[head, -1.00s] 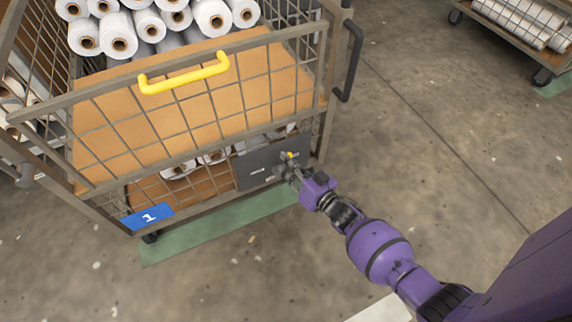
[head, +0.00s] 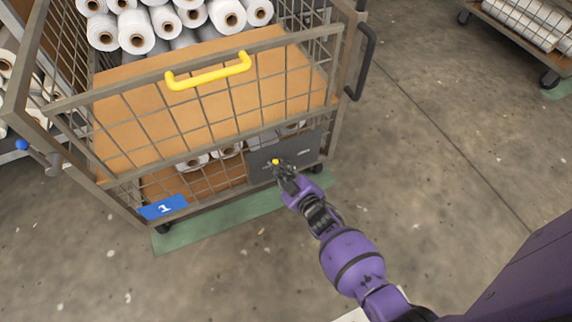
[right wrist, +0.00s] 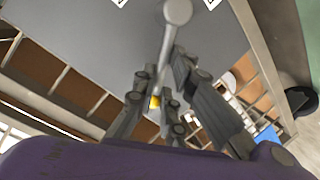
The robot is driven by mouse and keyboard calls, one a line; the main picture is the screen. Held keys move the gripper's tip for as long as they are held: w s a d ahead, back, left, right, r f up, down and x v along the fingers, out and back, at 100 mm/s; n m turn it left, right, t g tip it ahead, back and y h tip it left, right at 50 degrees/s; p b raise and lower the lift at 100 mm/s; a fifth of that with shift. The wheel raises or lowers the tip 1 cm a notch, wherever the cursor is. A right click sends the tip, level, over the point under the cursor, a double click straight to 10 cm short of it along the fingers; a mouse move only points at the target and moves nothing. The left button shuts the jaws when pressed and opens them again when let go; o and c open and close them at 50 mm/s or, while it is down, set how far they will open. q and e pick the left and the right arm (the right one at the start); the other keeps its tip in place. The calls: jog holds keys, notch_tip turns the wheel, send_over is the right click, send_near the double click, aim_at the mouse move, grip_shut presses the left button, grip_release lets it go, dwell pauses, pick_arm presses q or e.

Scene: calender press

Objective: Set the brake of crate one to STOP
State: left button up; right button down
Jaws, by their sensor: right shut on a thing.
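Crate one is a wire-sided roll crate (head: 190,170) with a blue "1" sign (head: 163,207) low on its front. A dark grey brake plate (head: 312,143) sits at its lower right, and also fills the top of the right wrist view (right wrist: 90,45). The brake lever (right wrist: 168,50) is a grey bar from a round pivot, ending in a yellow knob (head: 276,162). My right gripper (head: 284,172) is shut on the lever near the knob, at the plate's left part. The label there is mostly covered; a white label shows at right, too small to read. My left gripper is out of view.
The crate holds white rolls (head: 137,32) on an orange shelf and has a yellow handle (head: 208,72). A green floor strip (head: 215,222) lies under its front. Another crate of rolls (head: 520,28) stands far right. The floor between is clear.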

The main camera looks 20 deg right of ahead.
jog(key=shift+a+f+n, duration=0.3)
jog(key=shift+a+n, duration=0.3)
jog(key=c, duration=1.8)
grip_release()
jog(key=shift+c, duration=0.2)
jog(key=shift+h, duration=0.3)
jog(key=v, duration=0.7)
jog(key=shift+s, duration=0.25)
jog(key=shift+d, duration=0.1)
